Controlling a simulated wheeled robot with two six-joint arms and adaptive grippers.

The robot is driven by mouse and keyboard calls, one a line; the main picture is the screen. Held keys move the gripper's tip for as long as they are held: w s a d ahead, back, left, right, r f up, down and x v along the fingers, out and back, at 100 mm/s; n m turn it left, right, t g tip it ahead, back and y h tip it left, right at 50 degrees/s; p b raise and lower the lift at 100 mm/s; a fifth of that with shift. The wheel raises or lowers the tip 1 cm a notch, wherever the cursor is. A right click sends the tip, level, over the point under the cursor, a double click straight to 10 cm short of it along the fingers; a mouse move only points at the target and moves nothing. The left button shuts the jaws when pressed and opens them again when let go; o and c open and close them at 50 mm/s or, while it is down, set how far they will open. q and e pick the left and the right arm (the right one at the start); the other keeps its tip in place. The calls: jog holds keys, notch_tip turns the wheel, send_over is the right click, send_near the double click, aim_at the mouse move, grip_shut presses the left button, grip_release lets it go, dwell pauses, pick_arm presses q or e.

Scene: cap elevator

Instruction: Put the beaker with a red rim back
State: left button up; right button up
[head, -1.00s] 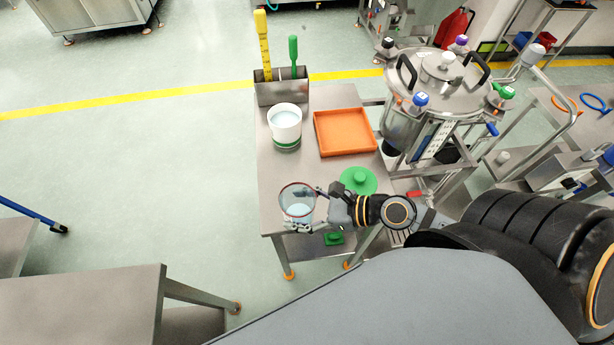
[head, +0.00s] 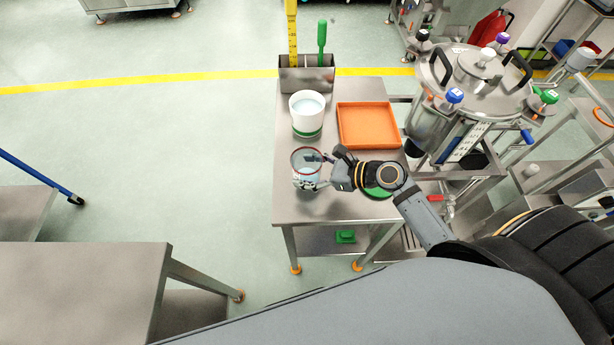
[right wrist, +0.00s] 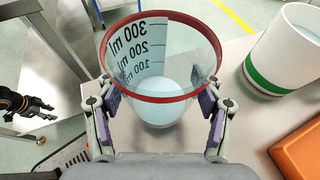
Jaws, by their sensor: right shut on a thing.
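The clear beaker with a red rim (head: 306,168) is over the front left part of the steel table. My right gripper (head: 317,172) is shut on its sides. In the right wrist view the beaker (right wrist: 160,62) stands between both fingers (right wrist: 160,108), with pale liquid inside and black volume marks on its wall. I cannot tell whether its base touches the table. What looks like my left gripper (right wrist: 34,107) shows small and dark at the left of the right wrist view, its jaws unclear. It is outside the head view.
A white container with a green band (head: 307,116) stands behind the beaker. An orange tray (head: 368,126) lies right of it. A green lid (head: 378,193) is partly hidden under my right arm. A steel holder (head: 306,80) with yellow and green tools stands at the back.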

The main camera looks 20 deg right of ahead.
aim_at(307, 170)
jog(key=shift+w+f, duration=0.2)
jog(key=shift+f, duration=0.05)
notch_tip(307, 170, down, 3)
jog(key=shift+w+f+b, duration=0.1)
jog(key=shift+f+b, duration=0.05)
jog(key=shift+b, duration=0.15)
pick_arm(q)
jog(key=shift+s+f, duration=0.35)
jog(key=shift+s, duration=0.45)
pick_arm(e)
jog(key=o, duration=1.3)
jog(key=shift+f, duration=0.1)
jog(key=shift+c, duration=0.2)
pick_arm(q)
jog(key=shift+w, duration=0.1)
